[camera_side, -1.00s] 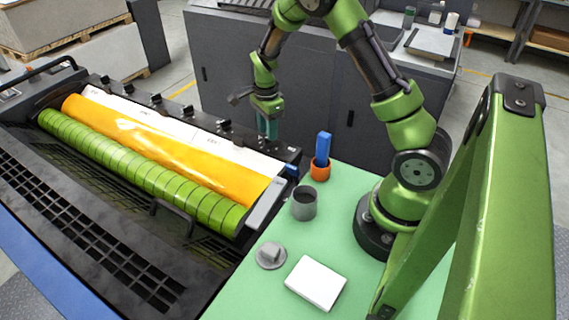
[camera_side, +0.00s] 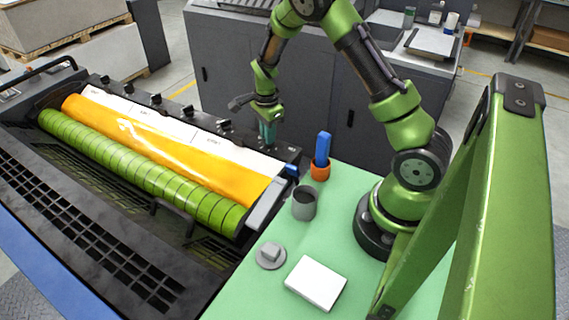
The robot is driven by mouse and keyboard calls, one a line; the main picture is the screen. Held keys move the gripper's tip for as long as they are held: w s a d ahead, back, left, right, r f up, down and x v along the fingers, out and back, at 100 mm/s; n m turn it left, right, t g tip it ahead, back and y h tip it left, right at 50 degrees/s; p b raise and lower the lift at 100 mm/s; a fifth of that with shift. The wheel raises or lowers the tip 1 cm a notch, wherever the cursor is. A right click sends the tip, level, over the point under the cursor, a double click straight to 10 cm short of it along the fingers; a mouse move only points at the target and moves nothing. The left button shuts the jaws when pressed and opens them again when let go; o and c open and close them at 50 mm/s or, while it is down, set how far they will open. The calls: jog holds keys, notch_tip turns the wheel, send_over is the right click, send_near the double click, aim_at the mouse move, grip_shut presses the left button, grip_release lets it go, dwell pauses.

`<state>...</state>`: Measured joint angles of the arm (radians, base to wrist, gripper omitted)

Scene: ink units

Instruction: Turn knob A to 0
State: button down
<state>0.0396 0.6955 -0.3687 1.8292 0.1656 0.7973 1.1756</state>
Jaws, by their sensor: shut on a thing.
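The ink unit (camera_side: 75,245) fills the left side, with a striped green roller (camera_side: 140,165) and an orange ink surface (camera_side: 170,140). Several small black knobs stand in a row along its back rail, one of them at the middle (camera_side: 188,111) and another further right (camera_side: 223,124). The labels on the white strip (camera_side: 210,142) are too small to read, so I cannot tell which knob is A. My gripper (camera_side: 268,142) points down at the right end of that row. Its teal fingers are shut on a knob there, which they mostly hide.
On the green table (camera_side: 340,225) stand an orange cup (camera_side: 320,173) with a blue item, a grey cup (camera_side: 304,206), a grey round piece (camera_side: 270,257) and a white block (camera_side: 316,283). A dark grey cabinet (camera_side: 310,110) stands behind my arm.

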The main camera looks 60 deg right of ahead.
jog(key=n, duration=0.4)
jog(key=shift+s+n, duration=0.1)
jog(key=shift+n, duration=0.2)
jog(key=n, duration=0.5)
jog(key=shift+s, duration=0.1)
jog(key=n, duration=0.5)
jog(key=shift+n, duration=0.4)
jog(key=shift+s+d+n, duration=0.1)
jog(key=shift+n, duration=2.1)
jog(key=c, duration=1.2)
grip_release()
notch_tip(320, 180, up, 17)
